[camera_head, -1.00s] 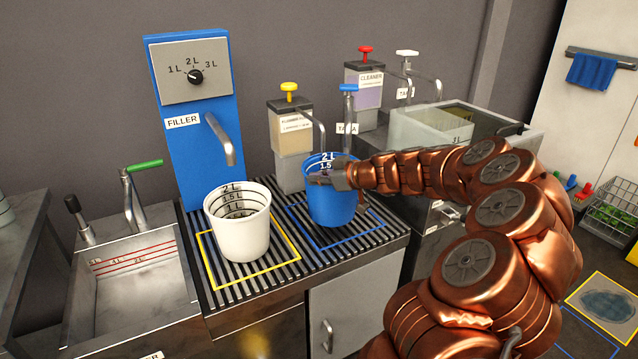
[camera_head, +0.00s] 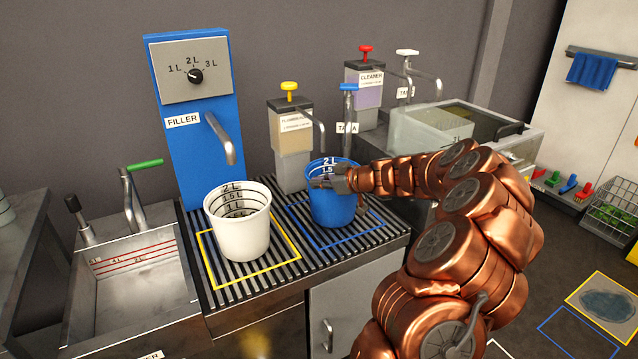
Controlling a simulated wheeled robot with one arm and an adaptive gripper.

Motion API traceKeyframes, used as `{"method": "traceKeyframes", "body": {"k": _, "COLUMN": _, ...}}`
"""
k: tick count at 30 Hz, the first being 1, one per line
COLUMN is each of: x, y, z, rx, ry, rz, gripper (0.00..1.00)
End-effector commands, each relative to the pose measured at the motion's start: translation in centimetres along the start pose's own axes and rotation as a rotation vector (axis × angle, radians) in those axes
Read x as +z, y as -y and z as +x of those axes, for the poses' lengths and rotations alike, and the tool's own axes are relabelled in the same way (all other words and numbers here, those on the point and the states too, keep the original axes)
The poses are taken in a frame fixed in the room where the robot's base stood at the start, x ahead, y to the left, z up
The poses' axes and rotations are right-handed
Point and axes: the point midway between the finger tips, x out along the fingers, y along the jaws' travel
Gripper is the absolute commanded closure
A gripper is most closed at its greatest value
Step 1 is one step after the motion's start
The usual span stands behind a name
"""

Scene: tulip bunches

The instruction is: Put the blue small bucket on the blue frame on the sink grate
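The blue small bucket (camera_head: 334,208) stands upright on the black slatted sink grate (camera_head: 277,263). It is within the blue frame (camera_head: 360,236), whose front and right edges show around its base. My gripper (camera_head: 318,183) is at the bucket's upper front wall, just below the rim, reaching in from the right. Its fingers overlap the bucket in view, and whether they are closed on it is not clear. The bucket's far side and the frame behind it are partly hidden.
A white bucket (camera_head: 240,228) stands close on the left inside a yellow frame (camera_head: 213,276). The blue-handled tap (camera_head: 348,112) rises behind the blue bucket. The filler spout (camera_head: 222,140) hangs above the white bucket. A sink (camera_head: 131,290) lies further left.

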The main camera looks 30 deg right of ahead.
Motion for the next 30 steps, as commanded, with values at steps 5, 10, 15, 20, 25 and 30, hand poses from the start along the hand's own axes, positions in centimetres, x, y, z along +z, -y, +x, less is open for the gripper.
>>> {"method": "traceKeyframes", "body": {"k": 5, "x": 0.12, "y": -0.01, "z": 0.05, "rx": 0.001, "ry": 0.000, "rz": 0.000, "gripper": 1.00}}
{"method": "traceKeyframes", "body": {"k": 10, "x": 0.17, "y": 0.00, "z": 0.07, "rx": 0.001, "ry": 0.000, "rz": 0.000, "gripper": 0.89}}
{"method": "traceKeyframes", "body": {"k": 15, "x": 0.17, "y": 0.00, "z": 0.07, "rx": 0.001, "ry": 0.000, "rz": 0.000, "gripper": 0.71}}
{"method": "traceKeyframes", "body": {"k": 20, "x": 0.18, "y": 0.00, "z": 0.07, "rx": 0.000, "ry": 0.001, "rz": 0.000, "gripper": 0.69}}
{"method": "traceKeyframes", "body": {"k": 25, "x": 0.13, "y": -0.01, "z": 0.04, "rx": 0.001, "ry": 0.001, "rz": 0.000, "gripper": 0.69}}
{"method": "traceKeyframes", "body": {"k": 30, "x": -0.05, "y": -0.14, "z": -0.69, "rx": 0.003, "ry": 0.000, "rz": 0.001, "gripper": 0.69}}
